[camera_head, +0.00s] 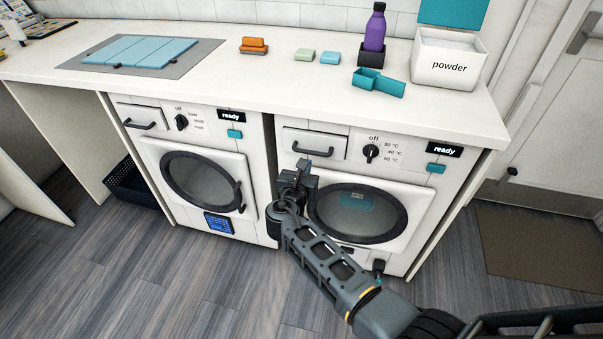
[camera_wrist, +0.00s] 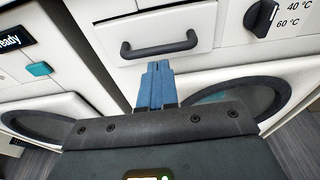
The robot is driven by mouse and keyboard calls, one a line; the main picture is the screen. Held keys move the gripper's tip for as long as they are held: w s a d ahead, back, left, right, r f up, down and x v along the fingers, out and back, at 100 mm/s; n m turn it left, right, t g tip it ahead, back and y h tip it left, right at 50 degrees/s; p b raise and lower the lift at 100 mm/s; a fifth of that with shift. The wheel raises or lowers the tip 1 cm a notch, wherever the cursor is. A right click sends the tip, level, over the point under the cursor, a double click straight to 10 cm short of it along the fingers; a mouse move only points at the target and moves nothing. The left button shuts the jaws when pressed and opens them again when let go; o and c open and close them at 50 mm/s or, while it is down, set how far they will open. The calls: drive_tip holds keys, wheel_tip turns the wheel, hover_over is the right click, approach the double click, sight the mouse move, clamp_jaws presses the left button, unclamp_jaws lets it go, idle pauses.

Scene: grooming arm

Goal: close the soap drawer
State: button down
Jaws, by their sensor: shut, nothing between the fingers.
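The soap drawer (camera_head: 325,142) is a white front with a dark bar handle (camera_head: 312,153), at the upper left of the right-hand machine (camera_head: 400,205). It looks near flush with the panel; I cannot tell whether a small gap remains. In the wrist view the soap drawer (camera_wrist: 112,35) fills the upper middle, with its handle (camera_wrist: 160,47) across it. My gripper (camera_head: 303,166) is just below and in front of the handle. In the wrist view my gripper (camera_wrist: 158,68) has its blue fingers together and empty, with the tips just under the handle; contact is unclear.
A dark dial (camera_head: 371,152) and a teal button (camera_head: 436,168) sit right of the drawer. Below is the round door (camera_head: 358,212). The left machine (camera_head: 195,175) has a similar drawer. The counter above holds a powder box (camera_head: 448,60), a purple bottle (camera_head: 375,28) and a teal tray (camera_head: 378,83).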

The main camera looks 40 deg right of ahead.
drive_tip(key=v, duration=1)
drive_tip(key=s+a+f+m+y, duration=0.2)
drive_tip(key=s+f+m+y, duration=0.1)
drive_tip(key=s, duration=0.5)
drive_tip(key=s+a+f+m+t+y, duration=0.1)
drive_tip(key=s+f+m+y, duration=0.15)
drive_tip(key=s, duration=0.45)
drive_tip(key=s+a+f+m+y, duration=0.2)
drive_tip(key=s+m+y, duration=0.15)
drive_tip(key=s, duration=0.45)
drive_tip(key=s+a+r+m+t+y, duration=0.2)
drive_tip(key=s+a+r+m+y, duration=0.15)
drive_tip(key=s+r+m, duration=0.55)
drive_tip(key=s+r+m+t, duration=0.1)
drive_tip(key=s+r+m, duration=0.2)
drive_tip(key=r, duration=0.4)
drive_tip(key=s+a+r+m+t, duration=0.1)
drive_tip(key=s+r+m, duration=0.3)
drive_tip(key=r, duration=0.4)
drive_tip(key=shift+s+a+t, duration=0.15)
drive_tip(key=shift+s+t, duration=0.25)
drive_tip(key=shift+s, duration=0.1)
